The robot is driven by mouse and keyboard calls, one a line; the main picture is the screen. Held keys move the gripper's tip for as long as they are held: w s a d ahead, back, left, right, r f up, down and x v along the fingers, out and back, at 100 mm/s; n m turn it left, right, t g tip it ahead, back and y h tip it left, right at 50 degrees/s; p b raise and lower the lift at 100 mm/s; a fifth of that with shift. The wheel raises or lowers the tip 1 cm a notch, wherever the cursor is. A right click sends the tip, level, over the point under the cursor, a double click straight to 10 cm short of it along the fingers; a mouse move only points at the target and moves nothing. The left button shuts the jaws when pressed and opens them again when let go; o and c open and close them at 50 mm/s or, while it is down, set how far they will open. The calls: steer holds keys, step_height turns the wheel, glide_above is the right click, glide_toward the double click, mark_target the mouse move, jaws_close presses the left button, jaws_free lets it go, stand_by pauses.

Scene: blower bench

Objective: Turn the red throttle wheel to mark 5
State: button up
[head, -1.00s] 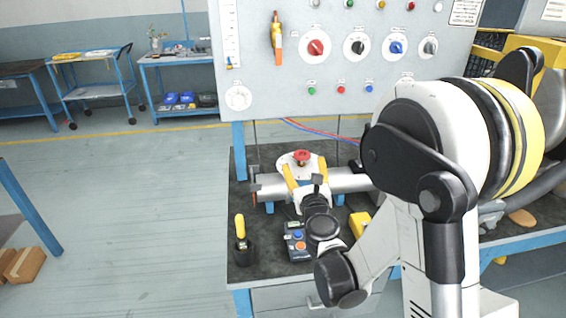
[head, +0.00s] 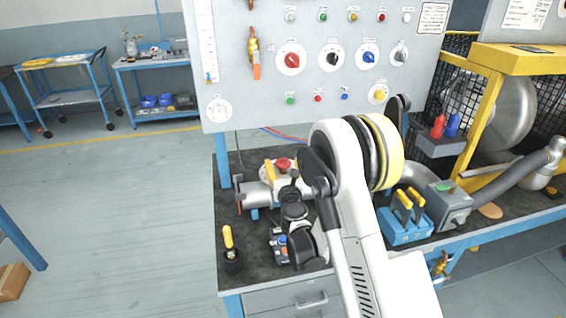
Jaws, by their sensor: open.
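The red throttle wheel (head: 284,164) sits on top of a silver pipe valve (head: 256,194) on the dark bench, left of my arm. A pale plate shows around it; its marks are too small to read. My gripper (head: 283,172) is open, on the near side of the wheel, with its yellow-sided fingers pointing toward it. One finger is left of the wheel, and the other is mostly hidden by my wrist. I cannot tell whether either finger touches the wheel. My wrist and arm hide the pipe's right part.
A grey panel (head: 224,60) with knobs stands behind the wheel. A yellow-handled tool (head: 229,240) in a black holder and a small control box (head: 279,243) stand in front. A blue box with yellow levers (head: 405,222) is at right.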

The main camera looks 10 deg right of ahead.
steer(key=shift+w, duration=0.1)
steer(key=c, duration=1.2)
steer(key=shift+n+y, duration=0.3)
steer(key=shift+y, duration=0.2)
steer(key=n+y+b, duration=0.1)
steer(key=n+y, duration=0.1)
steer(key=y, duration=0.1)
steer(key=shift+d+y, duration=0.15)
steer(key=shift+y, duration=0.25)
steer(key=n+g+y+b, duration=0.1)
steer(key=n+y, duration=0.1)
steer(key=y, duration=0.1)
steer(key=n+g+y, duration=0.1)
steer(key=n+y, duration=0.2)
steer(key=shift+y+b, duration=0.3)
steer(key=shift+b, duration=0.1)
steer(key=n+g+y, duration=0.4)
steer(key=g+y, duration=0.1)
steer(key=shift+a+n+g+y+b, duration=0.15)
steer(key=shift+n+g+y, duration=0.5)
steer(key=shift+n+g, duration=0.35)
steer(key=shift+a+n+g+y+b, duration=0.15)
steer(key=shift+n+g+y, duration=0.6)
steer(key=shift+g, duration=0.45)
steer(key=shift+d, duration=0.1)
